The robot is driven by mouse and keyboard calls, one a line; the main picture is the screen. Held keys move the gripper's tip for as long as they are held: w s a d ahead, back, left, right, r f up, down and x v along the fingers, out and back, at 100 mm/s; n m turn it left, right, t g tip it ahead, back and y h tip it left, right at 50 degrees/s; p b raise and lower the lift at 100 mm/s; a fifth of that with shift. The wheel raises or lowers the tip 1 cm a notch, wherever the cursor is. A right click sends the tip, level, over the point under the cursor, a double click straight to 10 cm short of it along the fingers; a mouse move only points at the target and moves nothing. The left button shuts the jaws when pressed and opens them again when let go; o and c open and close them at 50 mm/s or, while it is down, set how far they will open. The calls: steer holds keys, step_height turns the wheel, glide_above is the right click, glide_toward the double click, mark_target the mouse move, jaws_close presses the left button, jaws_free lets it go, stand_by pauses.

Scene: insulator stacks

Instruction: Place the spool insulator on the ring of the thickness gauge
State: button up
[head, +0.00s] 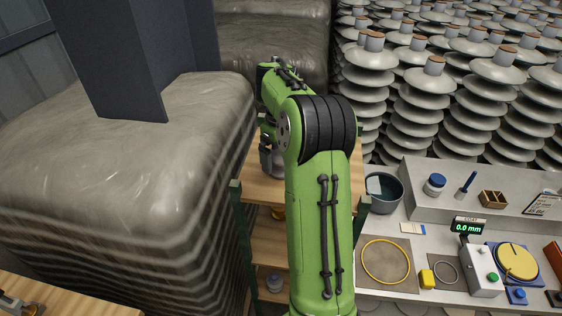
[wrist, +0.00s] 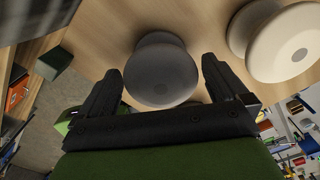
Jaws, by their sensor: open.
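In the wrist view a dark grey spool insulator (wrist: 162,72) stands on a wooden surface, between the fingers of my gripper (wrist: 161,66). The fingers are spread, with a gap visible on each side of it. A cream spool (wrist: 283,45) stands to its right. In the head view my green arm hides most of the gripper and spools. The thickness gauge's display (head: 467,226) reads 0.0 mm on the bench at right. A large yellow ring (head: 386,262) and a small thin ring (head: 446,271) lie on mats there; I cannot tell which belongs to the gauge.
A wooden shelf rack (head: 262,252) stands behind my arm, beside a wrapped stack (head: 150,170). Tall insulator stacks stand behind.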

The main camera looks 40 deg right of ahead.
step_height(320, 180, down, 3)
steer(key=shift+r, duration=0.15)
steer(key=c, duration=1.4)
step_height(320, 180, up, 10)
steer(key=shift+r, duration=0.1)
